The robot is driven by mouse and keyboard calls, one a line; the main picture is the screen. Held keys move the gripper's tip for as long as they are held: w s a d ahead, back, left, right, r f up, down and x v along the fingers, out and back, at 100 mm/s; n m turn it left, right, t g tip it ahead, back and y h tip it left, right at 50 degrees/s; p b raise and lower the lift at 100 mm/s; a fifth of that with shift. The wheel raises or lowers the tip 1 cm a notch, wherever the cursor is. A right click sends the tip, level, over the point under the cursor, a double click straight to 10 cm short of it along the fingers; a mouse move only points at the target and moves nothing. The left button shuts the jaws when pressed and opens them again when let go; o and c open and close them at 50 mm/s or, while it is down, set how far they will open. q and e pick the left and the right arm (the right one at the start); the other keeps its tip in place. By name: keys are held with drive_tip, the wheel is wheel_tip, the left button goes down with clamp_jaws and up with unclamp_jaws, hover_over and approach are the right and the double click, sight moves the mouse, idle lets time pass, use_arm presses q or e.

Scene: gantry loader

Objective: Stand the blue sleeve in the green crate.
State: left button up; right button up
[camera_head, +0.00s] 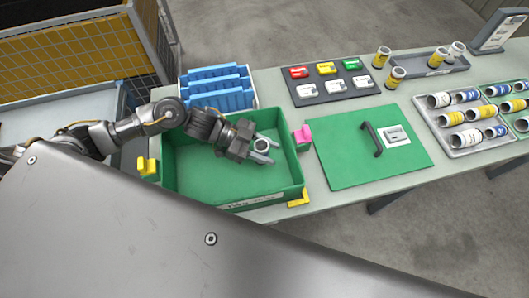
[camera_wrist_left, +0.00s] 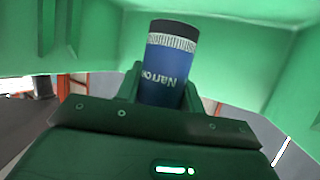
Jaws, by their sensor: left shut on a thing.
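My left gripper (camera_head: 265,151) reaches into the open green crate (camera_head: 298,172), near its right wall. It is shut on the blue sleeve (camera_head: 262,145), which shows in the head view as a small pale ring seen from its end. In the left wrist view the sleeve (camera_wrist_left: 168,75) is blue with white lettering, a knurled silver band and a black end. It stands between the two fingers (camera_wrist_left: 163,88), with green crate walls around. I cannot tell whether its lower end touches the crate floor. My right gripper is not in view.
Blue dividers (camera_head: 217,87) stand behind the crate. To the right lie a green lid with a handle (camera_head: 340,160), a dark tray of coloured blocks (camera_head: 310,96) and a grey tray of sleeves (camera_head: 471,145).

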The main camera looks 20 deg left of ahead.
use_arm(q)
drive_tip(key=shift+f, duration=0.1)
wheel_tip(320, 180, down, 3)
drive_tip(key=shift+f, duration=0.45)
drive_tip(key=shift+f, duration=0.1)
drive_tip(key=o, duration=1.2)
